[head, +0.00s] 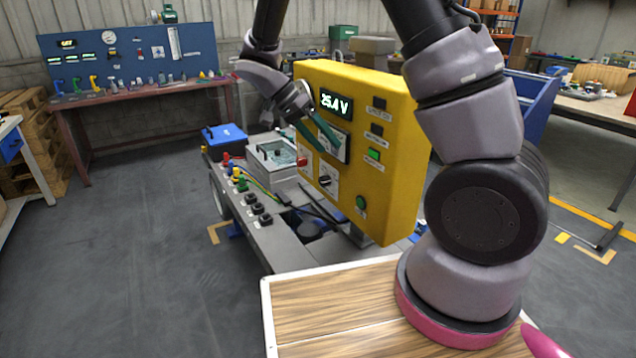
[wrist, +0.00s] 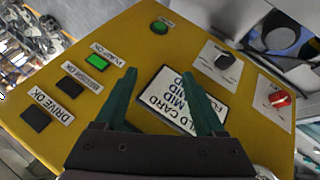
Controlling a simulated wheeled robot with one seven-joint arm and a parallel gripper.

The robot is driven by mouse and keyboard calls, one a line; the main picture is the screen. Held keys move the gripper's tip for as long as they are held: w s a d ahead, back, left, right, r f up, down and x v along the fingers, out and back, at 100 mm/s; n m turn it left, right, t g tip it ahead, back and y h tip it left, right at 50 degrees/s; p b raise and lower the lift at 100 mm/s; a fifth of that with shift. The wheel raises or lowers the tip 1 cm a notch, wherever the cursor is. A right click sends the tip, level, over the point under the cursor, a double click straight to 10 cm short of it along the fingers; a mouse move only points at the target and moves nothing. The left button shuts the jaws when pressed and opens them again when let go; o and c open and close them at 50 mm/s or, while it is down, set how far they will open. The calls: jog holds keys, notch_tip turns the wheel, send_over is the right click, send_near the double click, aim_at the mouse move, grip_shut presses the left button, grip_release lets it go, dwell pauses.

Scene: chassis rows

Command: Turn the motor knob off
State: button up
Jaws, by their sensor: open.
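The yellow control panel (head: 392,160) stands upright on the chassis, its face toward my gripper. A black knob (head: 325,180) is low on that face and also shows in the wrist view (wrist: 225,60). A red knob (head: 303,160) sits beside it and shows in the wrist view (wrist: 280,98). Their labels are too small to read, so I cannot tell which is the motor knob. My gripper (head: 329,147) is open and empty, its green fingers in front of the panel. In the wrist view the fingers (wrist: 158,73) are either side of a white card (wrist: 178,96), apart from both knobs.
The panel carries a lit 25.4 V display (head: 336,104), a lit green indicator (head: 373,155), dark indicators (head: 379,104) and a round green button (head: 361,202). A grey box (head: 272,160) and several terminals (head: 240,184) sit left of it. Open floor (head: 130,240) lies farther left.

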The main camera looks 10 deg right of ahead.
jog(key=w+a+f+m+t+h, duration=0.1)
jog(key=w+a+f+h, duration=0.15)
jog(key=f, duration=0.25)
jog(key=w+a+f+t+h, duration=0.1)
jog(key=a+f+t+h, duration=0.15)
jog(key=f+h, duration=0.2)
jog(key=m+t+h, duration=0.1)
jog(key=t+h, duration=0.2)
jog(key=t, duration=0.1)
send_near(321, 182)
jog(key=x, duration=0.9)
jog(key=shift+w+d, duration=0.15)
jog(key=shift+d, duration=0.05)
grip_shut()
